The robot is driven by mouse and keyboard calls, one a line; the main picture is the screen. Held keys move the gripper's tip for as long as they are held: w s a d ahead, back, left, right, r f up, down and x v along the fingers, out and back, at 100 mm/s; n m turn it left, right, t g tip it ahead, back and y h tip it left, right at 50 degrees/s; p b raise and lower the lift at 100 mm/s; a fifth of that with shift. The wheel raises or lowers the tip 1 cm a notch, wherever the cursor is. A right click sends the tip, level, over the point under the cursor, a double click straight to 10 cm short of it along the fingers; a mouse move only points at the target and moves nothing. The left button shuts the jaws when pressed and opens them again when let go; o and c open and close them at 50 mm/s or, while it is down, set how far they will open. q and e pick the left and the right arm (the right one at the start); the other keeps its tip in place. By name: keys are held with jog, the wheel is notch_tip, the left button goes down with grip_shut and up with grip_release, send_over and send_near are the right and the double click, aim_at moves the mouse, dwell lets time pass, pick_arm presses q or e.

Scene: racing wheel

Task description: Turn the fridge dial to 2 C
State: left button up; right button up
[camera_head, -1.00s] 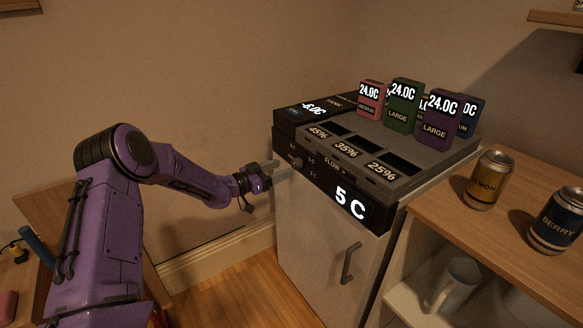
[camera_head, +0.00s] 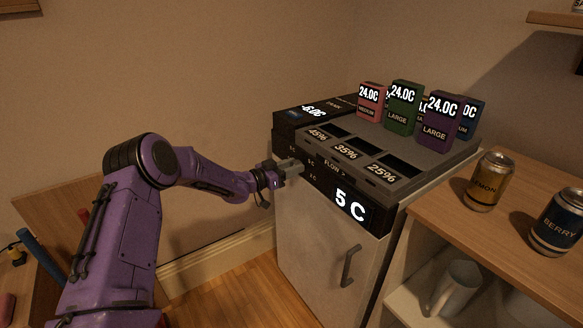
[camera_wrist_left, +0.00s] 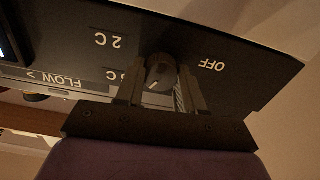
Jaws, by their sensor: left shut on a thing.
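The fridge's black front panel shows a lit "5 C" display (camera_head: 349,205). The dark round dial (camera_wrist_left: 160,72) is on this panel, and in the head view it is hidden by my gripper. The wrist view shows the panel upside down, with "2 C" (camera_wrist_left: 108,40) and "OFF" (camera_wrist_left: 212,66) printed near the dial and another label partly covered by a finger. The dial's white mark points down and left in that picture. My left gripper (camera_head: 292,168) is shut on the dial, with one finger on each side of it (camera_wrist_left: 162,88). My right gripper is not in view.
The white fridge door (camera_head: 310,240) has a dark handle (camera_head: 350,265). Several boxes, including a purple one (camera_head: 437,125), stand on top. A wall is behind.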

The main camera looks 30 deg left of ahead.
pick_arm(q)
jog(key=shift+m, duration=0.3)
jog(key=shift+f+m+b, duration=0.1)
jog(key=shift+m+b, duration=3.7)
jog(key=shift+m, duration=1.8)
jog(key=o, duration=1)
jog(key=shift+s, duration=0.1)
jog(key=shift+o, duration=0.2)
